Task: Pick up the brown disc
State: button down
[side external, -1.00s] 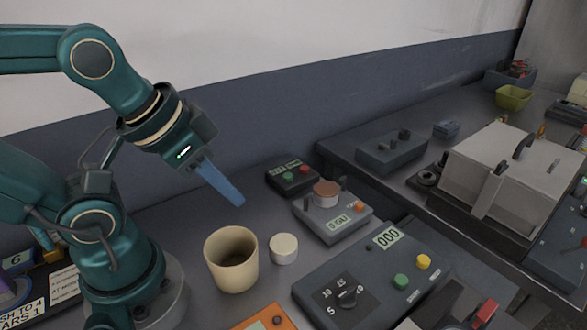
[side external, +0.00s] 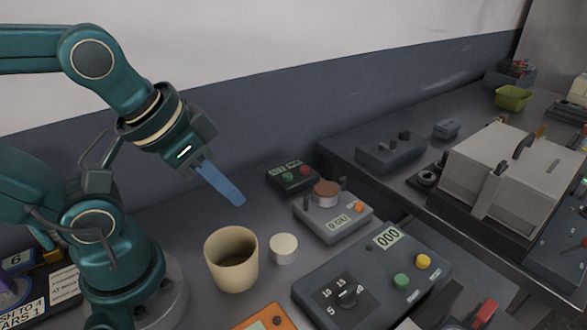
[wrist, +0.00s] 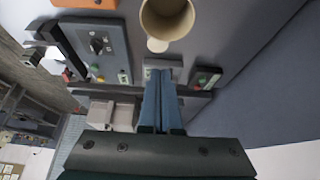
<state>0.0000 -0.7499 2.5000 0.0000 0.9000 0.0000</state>
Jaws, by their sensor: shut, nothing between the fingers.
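The brown disc (side external: 326,187) lies flat on top of a short pale round pan on a small grey scale (side external: 340,224) in the side view. In the wrist view I cannot make out the disc; my fingers cover much of the scale there. My gripper (side external: 240,199) has blue fingers, shut and empty, pointing down and to the right. It hangs in the air to the left of the disc, clearly apart from it. In the wrist view my gripper (wrist: 158,73) reaches up from the bottom.
A cream cup (side external: 231,262) and a white cylinder (side external: 283,249) stand in front of the scale. A dark button box (side external: 293,178) is behind it. A larger control box (side external: 370,275) with a dial is in front on the right.

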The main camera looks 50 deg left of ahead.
dwell(0.3)
jog(key=shift+c, duration=0.3)
grip_release()
